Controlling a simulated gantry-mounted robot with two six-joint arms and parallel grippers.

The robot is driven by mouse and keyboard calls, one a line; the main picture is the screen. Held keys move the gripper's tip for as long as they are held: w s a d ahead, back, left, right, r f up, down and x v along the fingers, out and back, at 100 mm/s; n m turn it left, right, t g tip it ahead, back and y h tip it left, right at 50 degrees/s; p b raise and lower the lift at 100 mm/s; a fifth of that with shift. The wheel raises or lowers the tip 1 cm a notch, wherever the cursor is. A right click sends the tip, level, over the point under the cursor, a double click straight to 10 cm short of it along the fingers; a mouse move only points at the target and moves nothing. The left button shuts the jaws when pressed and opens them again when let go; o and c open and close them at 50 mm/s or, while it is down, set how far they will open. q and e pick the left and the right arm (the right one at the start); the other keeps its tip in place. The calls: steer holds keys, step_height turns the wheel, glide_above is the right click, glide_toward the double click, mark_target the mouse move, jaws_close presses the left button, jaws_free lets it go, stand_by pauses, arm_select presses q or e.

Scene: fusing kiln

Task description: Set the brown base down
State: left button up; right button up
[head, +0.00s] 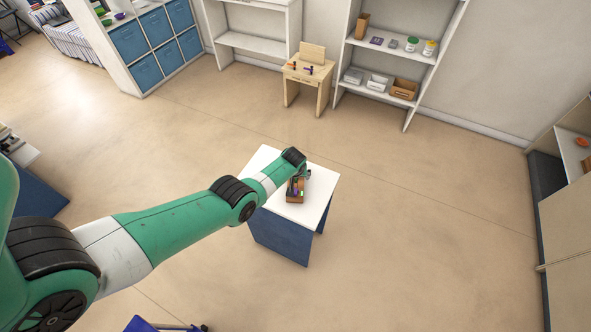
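The brown base (294,197) is a small brown block-like piece with several coloured bits on or in it, among them purple and green. It is at the white-topped table (316,215) in the middle of the head view, near the right part of the top. It is too small to tell whether it touches the top or is held just above it. My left gripper (305,175) is at the far end of the base, partly hidden by my wrist. Its fingers are too small to tell open from shut. My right gripper is not in view.
The table has dark blue sides and free white surface around the base. A small wooden desk (308,70) and white shelves (350,52) with boxes and jars stand at the back wall. A cabinet (570,215) stands at right. The floor around the table is mostly clear.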

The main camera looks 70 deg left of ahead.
arm_select(q)
steer(key=shift+s+d+r, duration=0.1)
steer(key=shift+d+r, duration=0.05)
steer(key=shift+r, duration=0.35)
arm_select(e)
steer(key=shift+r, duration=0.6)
arm_select(q)
steer(key=shift+f, duration=0.1)
